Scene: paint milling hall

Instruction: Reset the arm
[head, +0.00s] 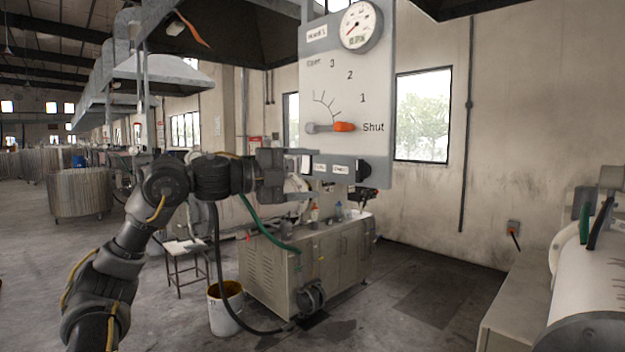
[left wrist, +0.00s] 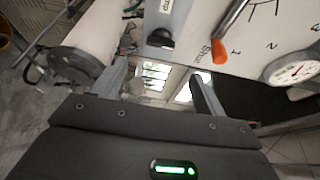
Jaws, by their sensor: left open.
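My left arm comes in from the left in the head view. Its gripper (head: 305,182) is at the lower left edge of a pale control panel (head: 338,95), below the lever. In the left wrist view the two fingers of the left gripper (left wrist: 160,88) stand apart with nothing between them. The panel's lever has an orange handle (head: 344,127) that lies level, pointing at "Shut". The orange handle also shows in the left wrist view (left wrist: 218,50), beyond the fingers and apart from them. My right gripper is not in view.
A round gauge (head: 361,26) tops the panel; a dark switch (head: 362,171) sits at its lower edge. Behind stands a grey cabinet (head: 315,262) with a green hose and bottles. A white bucket (head: 224,312) is on the floor. A white drum (head: 590,285) is at right.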

